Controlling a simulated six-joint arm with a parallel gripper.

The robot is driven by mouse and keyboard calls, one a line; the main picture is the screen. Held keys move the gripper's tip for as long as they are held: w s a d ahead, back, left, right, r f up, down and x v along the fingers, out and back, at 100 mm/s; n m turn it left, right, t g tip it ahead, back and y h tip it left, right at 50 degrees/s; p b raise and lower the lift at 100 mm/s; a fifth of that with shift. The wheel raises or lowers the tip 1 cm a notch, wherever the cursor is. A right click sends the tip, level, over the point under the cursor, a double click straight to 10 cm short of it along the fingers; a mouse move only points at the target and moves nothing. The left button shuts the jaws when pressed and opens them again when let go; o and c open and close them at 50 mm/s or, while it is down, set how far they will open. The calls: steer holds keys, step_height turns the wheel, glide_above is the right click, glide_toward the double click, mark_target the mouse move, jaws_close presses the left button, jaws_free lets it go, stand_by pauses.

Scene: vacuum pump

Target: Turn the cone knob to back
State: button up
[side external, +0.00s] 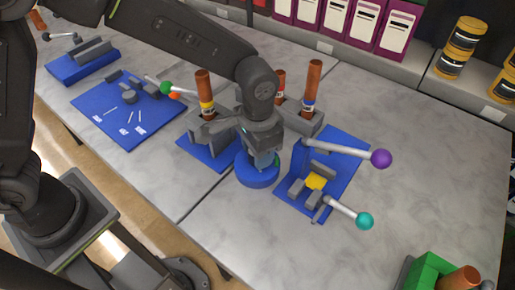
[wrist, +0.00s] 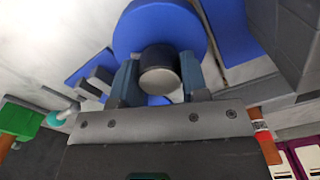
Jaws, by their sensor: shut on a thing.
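The cone knob (wrist: 160,78) shows in the wrist view as a short round grey piece with a dark upper side and a paler end. It sits over a round blue base (wrist: 150,22), which also shows in the side view (side external: 257,178). My gripper (wrist: 159,66) has one finger on each side of the knob and is shut on it. In the side view my gripper (side external: 264,160) points down over the blue base and hides most of the knob. I cannot tell which way the knob is turned.
Right of my gripper is a blue plate (side external: 343,160) with a purple-ended lever (side external: 381,158) and a teal-ended lever (side external: 364,221). Brown cylinders (side external: 313,82) stand in grey holders close behind. A green block (side external: 428,270) is at the lower right.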

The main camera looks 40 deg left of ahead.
steer(key=m, duration=0.4)
steer(key=shift+m, duration=2.2)
steer(key=o, duration=0.9)
steer(key=shift+o, duration=0.2)
steer(key=shift+r, duration=0.1)
step_height(320, 180, up, 14)
